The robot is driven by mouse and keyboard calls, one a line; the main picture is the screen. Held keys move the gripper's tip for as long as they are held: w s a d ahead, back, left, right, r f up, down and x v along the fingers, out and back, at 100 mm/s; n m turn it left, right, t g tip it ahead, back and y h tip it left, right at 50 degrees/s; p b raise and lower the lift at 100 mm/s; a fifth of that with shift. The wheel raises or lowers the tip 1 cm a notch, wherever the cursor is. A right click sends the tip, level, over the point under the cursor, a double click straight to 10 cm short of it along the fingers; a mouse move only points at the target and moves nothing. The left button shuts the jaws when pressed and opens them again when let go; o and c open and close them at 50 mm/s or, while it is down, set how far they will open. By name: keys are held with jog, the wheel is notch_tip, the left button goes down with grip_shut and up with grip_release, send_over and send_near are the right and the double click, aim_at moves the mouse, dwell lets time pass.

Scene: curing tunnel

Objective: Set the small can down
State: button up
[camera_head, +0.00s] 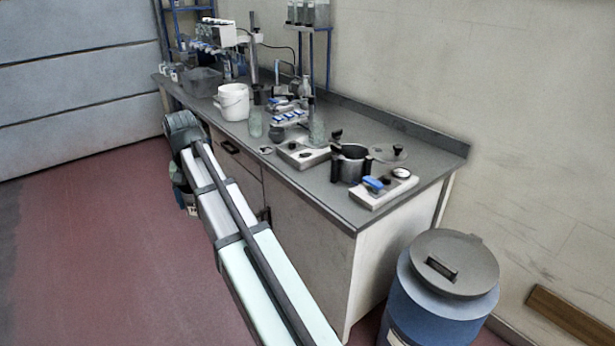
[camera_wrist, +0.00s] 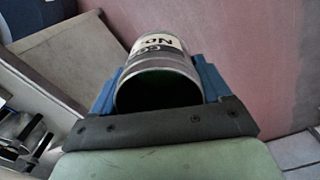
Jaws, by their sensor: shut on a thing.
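The small can (camera_wrist: 160,62), a metal cylinder with a pale label and dark lettering, is in the wrist view. My gripper (camera_wrist: 160,84) is shut on it, with a blue finger on each side. The can's near end faces the camera and looks dark inside; its far end is partly out of sight. In the head view my arm reaches out along the front of the grey-topped bench (camera_head: 430,158). There I cannot make out the fingers or the can clearly. Red floor (camera_wrist: 260,60) shows beyond the can in the wrist view.
A blue drum (camera_head: 440,300) with a grey lid stands at the bench's right end. Open red floor (camera_head: 90,250) lies left of my arm.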

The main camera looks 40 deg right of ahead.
jog(key=w+d+r+m, duration=0.1)
jog(key=d+m, duration=0.2)
jog(key=d, duration=1.4)
jog(key=w+d+r+m, duration=0.1)
jog(key=w+d+m, duration=0.1)
jog(key=d, duration=1.4)
jog(key=w+d+r+m, duration=0.2)
jog(key=w+d+m, duration=0.35)
jog(key=d, duration=0.65)
notch_tip(320, 180, down, 10)
jog(key=w+m, duration=0.1)
jog(key=m, duration=0.1)
jog(key=shift+w+r, duration=0.2)
jog(key=shift+f, duration=0.6)
jog(key=o, duration=1.1)
